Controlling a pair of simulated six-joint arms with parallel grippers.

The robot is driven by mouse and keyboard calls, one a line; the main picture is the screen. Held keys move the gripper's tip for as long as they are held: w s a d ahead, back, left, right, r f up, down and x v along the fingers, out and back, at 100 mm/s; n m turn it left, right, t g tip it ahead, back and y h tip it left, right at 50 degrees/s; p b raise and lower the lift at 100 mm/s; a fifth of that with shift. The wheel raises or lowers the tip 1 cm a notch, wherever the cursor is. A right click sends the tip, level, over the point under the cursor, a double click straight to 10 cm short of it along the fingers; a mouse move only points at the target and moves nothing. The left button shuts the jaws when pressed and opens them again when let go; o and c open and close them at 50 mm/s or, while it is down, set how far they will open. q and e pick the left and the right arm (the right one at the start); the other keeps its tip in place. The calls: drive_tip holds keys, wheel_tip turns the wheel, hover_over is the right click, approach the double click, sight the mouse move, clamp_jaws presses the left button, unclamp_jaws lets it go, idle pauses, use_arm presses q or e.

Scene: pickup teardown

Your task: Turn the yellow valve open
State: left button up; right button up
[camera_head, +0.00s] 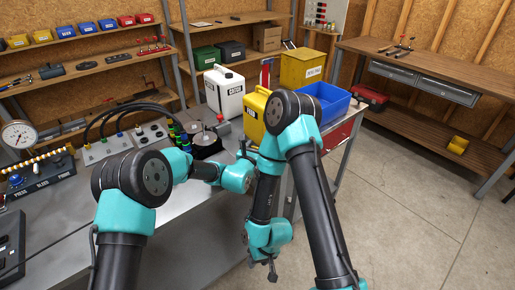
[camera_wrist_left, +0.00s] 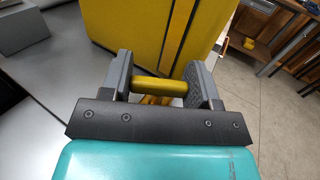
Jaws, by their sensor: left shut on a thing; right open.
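The yellow valve handle (camera_wrist_left: 160,86) is a short bar lying crosswise between the fingers of my left gripper (camera_wrist_left: 161,72) in the left wrist view. Both fingers press on its ends, so the gripper is shut on it. A narrow yellow part shows just below the bar; the rest of the valve is hidden by the gripper. In the head view my left gripper (camera_head: 246,151) is at the bench's right end, below the yellow can, and the handle cannot be made out there. My right gripper (camera_head: 271,270) hangs low in front of the bench, open and empty, pointing down.
A yellow can (camera_head: 254,116) stands close behind my left gripper, and a white can (camera_head: 225,91) stands left of it. A blue bin (camera_head: 328,101) and a yellow bin (camera_head: 302,68) are behind. Gauges and hoses crowd the bench's left. The floor at right is clear.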

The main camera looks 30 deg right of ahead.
idle(0.3)
use_arm(q)
drive_tip(key=o, duration=0.9)
drive_tip(key=shift+a, duration=0.1)
drive_tip(key=v, duration=1.7)
drive_tip(key=shift+s, duration=0.3)
